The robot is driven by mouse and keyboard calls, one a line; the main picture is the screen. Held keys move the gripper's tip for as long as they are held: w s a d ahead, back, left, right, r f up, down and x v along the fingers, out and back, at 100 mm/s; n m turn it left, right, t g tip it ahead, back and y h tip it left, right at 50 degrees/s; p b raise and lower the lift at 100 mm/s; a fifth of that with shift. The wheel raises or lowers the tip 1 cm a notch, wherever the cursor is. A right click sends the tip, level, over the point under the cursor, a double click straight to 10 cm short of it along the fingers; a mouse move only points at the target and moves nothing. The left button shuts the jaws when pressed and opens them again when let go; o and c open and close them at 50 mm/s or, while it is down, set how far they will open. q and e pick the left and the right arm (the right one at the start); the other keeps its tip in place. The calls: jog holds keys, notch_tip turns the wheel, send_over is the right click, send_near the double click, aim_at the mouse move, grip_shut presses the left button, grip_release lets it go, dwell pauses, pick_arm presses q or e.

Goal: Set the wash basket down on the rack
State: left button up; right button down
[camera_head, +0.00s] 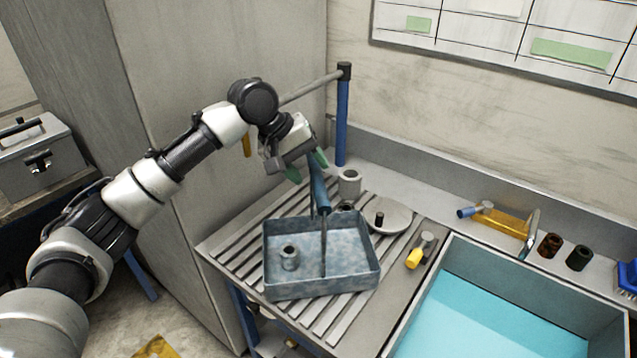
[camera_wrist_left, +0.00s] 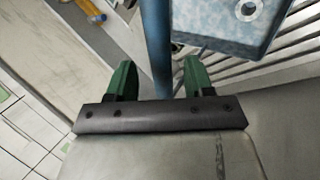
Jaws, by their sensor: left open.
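The wash basket (camera_head: 322,285) is a blue, speckled, open tray, and it sits on the slatted metal rack (camera_head: 238,243). A metal ring part (camera_head: 289,257) lies inside it. Its upright blue handle (camera_head: 319,192) rises towards my left gripper (camera_head: 307,166), which is open with green fingertips on either side of the handle's upper end. In the left wrist view the handle (camera_wrist_left: 156,40) passes between the spread fingers (camera_wrist_left: 158,76), with gaps on both sides. The basket's corner (camera_wrist_left: 222,20) shows beyond. My right gripper is not in view.
A grey ring (camera_head: 349,182) and a round lid with a black knob (camera_head: 388,217) stand behind the basket. A yellow-tipped tool (camera_head: 420,250) lies to its right. A basin of turquoise liquid (camera_head: 490,315) is at right. A blue post (camera_head: 342,120) stands behind my gripper.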

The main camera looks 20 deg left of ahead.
pick_arm(q)
jog(key=b+v, duration=0.1)
jog(key=v, duration=0.6)
dwell(0.3)
